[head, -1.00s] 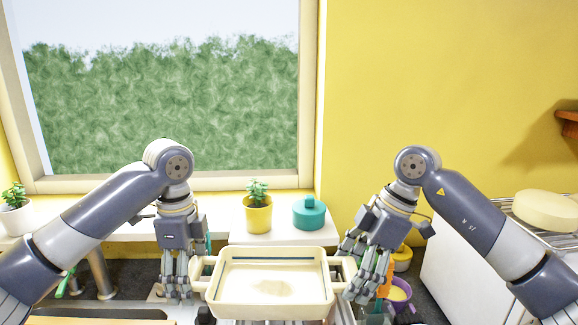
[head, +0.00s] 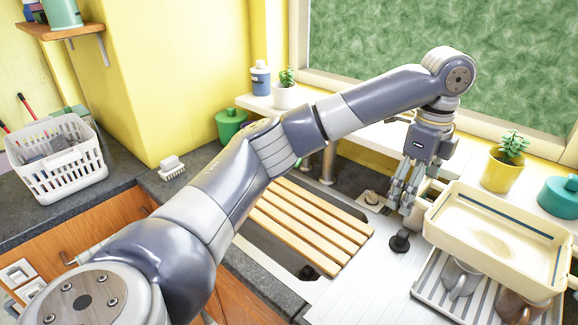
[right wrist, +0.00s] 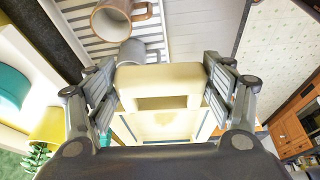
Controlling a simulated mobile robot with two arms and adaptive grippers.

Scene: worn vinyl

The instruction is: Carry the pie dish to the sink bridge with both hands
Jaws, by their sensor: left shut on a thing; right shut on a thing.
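The pie dish (head: 482,248) is a cream rectangular dish with a thin dark line inside, at the right in the head view. It is held level above a ribbed drainer with mugs. My left gripper (head: 408,196) is shut on its left handle. The dish also shows in the right wrist view (right wrist: 160,122), where my right gripper (right wrist: 160,82) is shut around its other handle. My right gripper is out of the head view. The sink bridge (head: 312,224) is a slatted wooden rack across the sink, left of the dish. Its slats look bare, though my left arm covers part of its near left side.
The ribbed drainer (head: 425,285) holds grey and brown mugs below the dish. A yellow plant pot (head: 501,174) and teal pot (head: 560,197) stand on the sill behind it. A dark knob (head: 399,241) and the tap (head: 328,165) are near the sink. A white basket (head: 60,170) stands far left.

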